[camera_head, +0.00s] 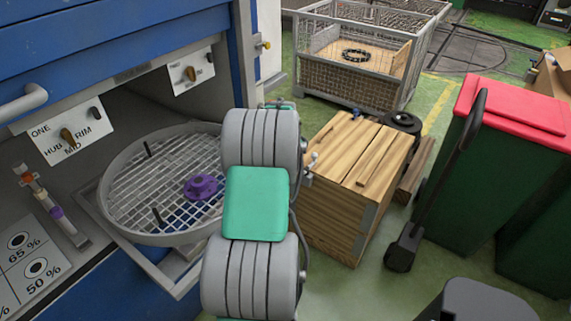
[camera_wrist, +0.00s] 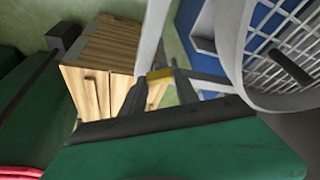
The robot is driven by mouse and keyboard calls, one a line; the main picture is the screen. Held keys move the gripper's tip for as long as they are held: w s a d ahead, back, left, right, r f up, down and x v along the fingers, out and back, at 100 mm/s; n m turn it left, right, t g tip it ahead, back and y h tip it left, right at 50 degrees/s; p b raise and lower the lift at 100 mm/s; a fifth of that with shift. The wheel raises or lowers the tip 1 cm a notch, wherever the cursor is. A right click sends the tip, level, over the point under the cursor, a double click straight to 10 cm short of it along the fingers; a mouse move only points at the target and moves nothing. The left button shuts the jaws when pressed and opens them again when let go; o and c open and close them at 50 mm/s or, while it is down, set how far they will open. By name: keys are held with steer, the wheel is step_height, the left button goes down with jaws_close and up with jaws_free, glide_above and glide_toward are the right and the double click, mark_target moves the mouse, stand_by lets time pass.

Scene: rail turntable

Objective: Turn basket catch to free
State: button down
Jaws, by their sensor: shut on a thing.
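The round grey wire basket (camera_head: 108,215) sits on a pull-out frame in the blue machine, with a purple hub knob (camera_head: 201,187) at its middle. Its rim also shows at the upper right of the wrist view (camera_wrist: 232,62). My gripper (camera_wrist: 161,85) shows in the wrist view as two dark fingers beside the basket, closed around a small yellow piece, which looks like the basket catch (camera_wrist: 158,76). The fingers hide part of the catch, so its exact setting cannot be read. In the head view my arm hides the gripper and the catch.
A selector panel (camera_head: 92,132) marked ONE, HUB, MID and RIM with a brass knob is on the machine front. A wooden crate (camera_head: 345,215) stands right of my arm. A green bin with a red lid (camera_head: 520,105) and a mesh cage (camera_head: 345,85) stand farther off.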

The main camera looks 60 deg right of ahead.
steer(key=n+t+b, duration=0.1)
steer(key=n, duration=0.2)
steer(key=n+y+b, duration=0.1)
steer(key=n, duration=0.2)
steer(key=shift+s+d+t, duration=0.15)
steer(key=shift+s+t, duration=0.05)
steer(key=shift+t, duration=0.2)
steer(key=n+y, duration=0.1)
steer(key=n, duration=0.2)
steer(key=n+t+y, duration=0.1)
steer(key=n, duration=0.2)
steer(key=shift+d, duration=0.1)
steer(key=shift+y, duration=0.3)
steer(key=c, duration=0.9)
jaws_free()
steer(key=shift+r, duration=0.1)
steer(key=v, duration=0.7)
steer(key=shift+s+r, duration=0.2)
steer(key=shift+r, duration=0.1)
